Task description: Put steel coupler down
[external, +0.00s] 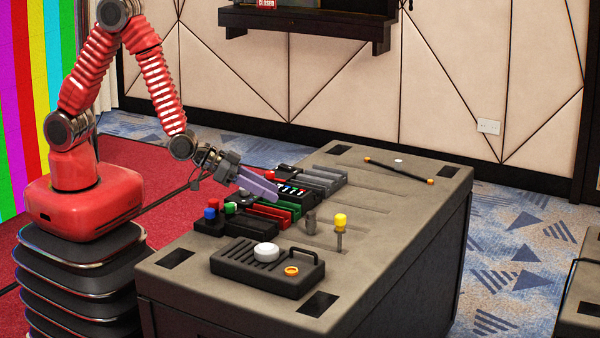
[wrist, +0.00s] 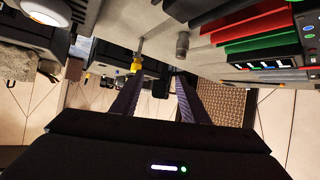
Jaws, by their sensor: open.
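The steel coupler (external: 310,222), a small grey cylinder, stands upright on the grey worktop. It also shows in the wrist view (wrist: 183,43), beyond the finger tips, where the worktop is at the top. My gripper (external: 275,193) has two long purple fingers and is open and empty. It hangs over the row of coloured blocks, left of the coupler and apart from it in the external view. The fingers (wrist: 159,75) are spread apart in the wrist view, with nothing between them.
A yellow-topped pin (external: 340,224) stands right of the coupler. A black handled tray (external: 300,277) with a white knob and yellow ring lies in front. Red and green blocks (external: 268,215) lie left of the coupler. A black rod (external: 398,171) lies at the back. Worktop between is bare.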

